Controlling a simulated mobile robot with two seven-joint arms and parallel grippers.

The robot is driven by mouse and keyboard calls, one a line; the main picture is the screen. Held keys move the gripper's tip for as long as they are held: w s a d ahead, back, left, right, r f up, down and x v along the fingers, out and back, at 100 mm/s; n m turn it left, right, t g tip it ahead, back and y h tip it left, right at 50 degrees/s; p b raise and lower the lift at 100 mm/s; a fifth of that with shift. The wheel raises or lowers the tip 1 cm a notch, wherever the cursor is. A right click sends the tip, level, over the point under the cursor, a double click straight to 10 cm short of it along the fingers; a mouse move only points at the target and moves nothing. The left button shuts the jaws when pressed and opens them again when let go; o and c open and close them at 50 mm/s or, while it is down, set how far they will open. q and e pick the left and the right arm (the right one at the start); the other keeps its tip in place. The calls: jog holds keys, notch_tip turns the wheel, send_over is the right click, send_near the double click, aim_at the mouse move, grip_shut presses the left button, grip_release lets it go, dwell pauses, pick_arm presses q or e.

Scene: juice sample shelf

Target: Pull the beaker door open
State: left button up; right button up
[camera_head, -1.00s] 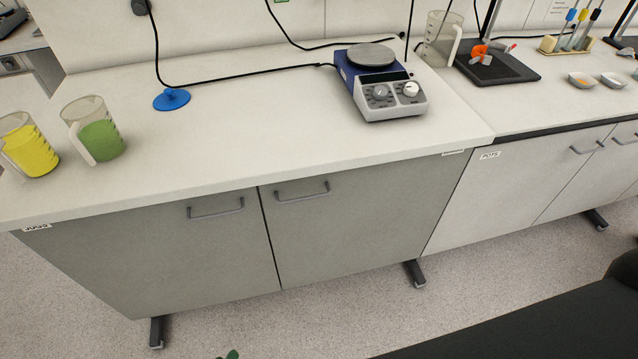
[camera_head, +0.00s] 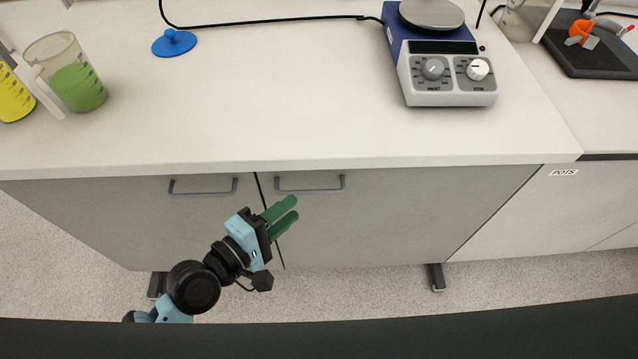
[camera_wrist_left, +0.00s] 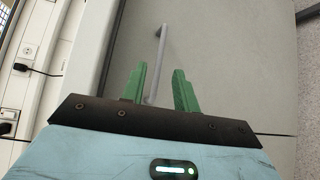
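Two grey cupboard doors, a left door (camera_head: 120,215) and a right door (camera_head: 400,215), are shut under the bench top. Each has a grey bar handle near their shared seam: the left handle (camera_head: 203,191) and the right handle (camera_head: 310,189). No label marks either one as the beaker door. My left gripper (camera_head: 291,208), with green fingers, is in front of the right door, just below its handle. In the left wrist view the fingers (camera_wrist_left: 160,68) are apart, and a handle (camera_wrist_left: 162,45) lines up with the gap; contact cannot be told. My right gripper is out of view.
On the bench stand a beaker of green liquid (camera_head: 78,88), a yellow one (camera_head: 12,100), a blue knobbed disc (camera_head: 174,43) and a hotplate stirrer (camera_head: 440,60). A POTS label (camera_head: 564,172) marks the cupboard at right. The floor below is clear.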

aim_at(313, 191)
pick_arm(q)
jog(key=shift+x, duration=3.85)
grip_shut()
